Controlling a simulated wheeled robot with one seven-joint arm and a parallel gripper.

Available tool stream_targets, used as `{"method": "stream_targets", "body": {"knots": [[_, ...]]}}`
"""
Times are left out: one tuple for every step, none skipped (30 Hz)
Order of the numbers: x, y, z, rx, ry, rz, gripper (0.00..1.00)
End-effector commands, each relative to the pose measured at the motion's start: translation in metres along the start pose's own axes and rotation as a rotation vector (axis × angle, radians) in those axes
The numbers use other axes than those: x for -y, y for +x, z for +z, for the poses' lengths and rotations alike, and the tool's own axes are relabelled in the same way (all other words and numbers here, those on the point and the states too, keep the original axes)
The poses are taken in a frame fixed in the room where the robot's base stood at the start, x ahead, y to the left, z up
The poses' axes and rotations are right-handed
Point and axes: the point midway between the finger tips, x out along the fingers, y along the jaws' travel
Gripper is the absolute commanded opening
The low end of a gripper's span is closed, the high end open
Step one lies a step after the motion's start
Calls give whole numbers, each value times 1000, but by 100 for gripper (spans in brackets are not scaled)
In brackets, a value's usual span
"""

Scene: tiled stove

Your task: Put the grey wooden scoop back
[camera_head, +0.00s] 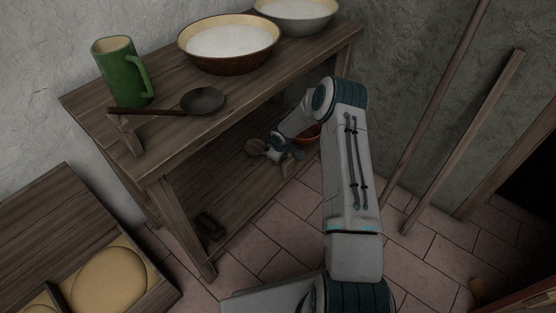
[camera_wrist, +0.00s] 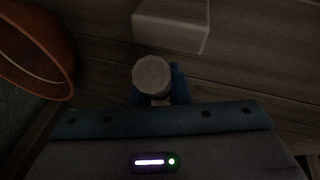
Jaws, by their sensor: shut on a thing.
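My gripper (camera_head: 278,150) reaches in under the top of the wooden table, over its lower shelf. It is shut on a pale grey-brown piece that looks like the grey wooden scoop (camera_head: 257,147). In the wrist view a pale, many-sided end of the held scoop (camera_wrist: 152,75) shows between the blue fingers (camera_wrist: 156,92). The rest of the scoop is hidden or too dark to make out. I cannot tell whether it touches the shelf.
An orange-brown bowl (camera_wrist: 38,50) is close by on the left in the wrist view. A pale block (camera_wrist: 172,24) lies beyond the fingers. On the table top (camera_head: 165,130) are a green mug (camera_head: 118,72), a dark ladle (camera_head: 204,101) and two bowls, the nearer brown (camera_head: 228,45). Poles (camera_head: 462,142) stand right.

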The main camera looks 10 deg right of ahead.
Motion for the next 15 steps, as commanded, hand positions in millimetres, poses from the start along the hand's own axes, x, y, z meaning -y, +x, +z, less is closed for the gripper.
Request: {"method": "stream_targets", "body": {"knots": [[3, 12, 3, 0, -1, -1, 0], [4, 14, 3, -1, -1, 0, 0], [4, 14, 3, -1, 0, 0, 0], [3, 14, 3, -2, 0, 1, 0], [3, 13, 3, -2, 0, 1, 0], [3, 12, 3, -2, 0, 1, 0], [3, 12, 3, -2, 0, 1, 0], [3, 12, 3, -1, 0, 1, 0], [3, 12, 3, -1, 0, 1, 0], [3, 13, 3, -1, 0, 0, 0], [4, 14, 3, -1, 0, 0, 0], [4, 15, 4, -1, -1, 0, 0], [4, 16, 4, -1, -1, 0, 0], [4, 16, 4, -1, -1, 0, 18], [4, 15, 4, -1, -1, 0, 29]]}}
